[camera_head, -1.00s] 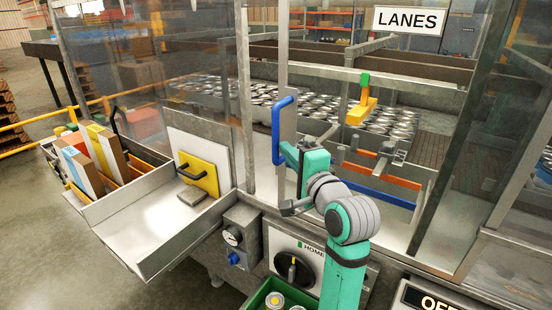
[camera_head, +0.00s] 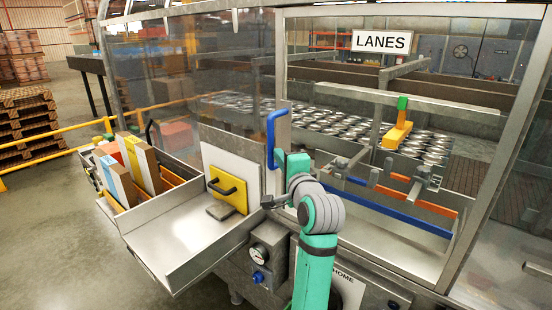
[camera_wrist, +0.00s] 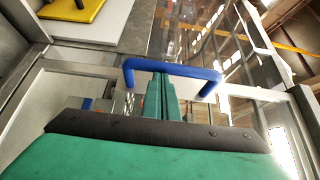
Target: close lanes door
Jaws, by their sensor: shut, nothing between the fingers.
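The blue door handle (camera_head: 274,137) stands upright on a narrow grey plate (camera_head: 284,138) at the left side of the opening under the LANES sign (camera_head: 381,41). How far the clear door is open is hard to tell. My gripper (camera_head: 281,160) is at the handle, just right of its lower half. In the wrist view the blue handle (camera_wrist: 172,66) runs across the picture. The green fingers of my gripper (camera_wrist: 160,76) are together and empty, with their tips at the bar, between the handle's two ends. Whether they touch it is unclear.
Behind the opening are rows of metal cans (camera_head: 335,122), a yellow block with a green top (camera_head: 397,132), and orange and blue rails. To the left, a yellow plate with a black handle (camera_head: 227,188) stands by a metal tray (camera_head: 178,240). Upright cartons (camera_head: 140,165) stand beyond it.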

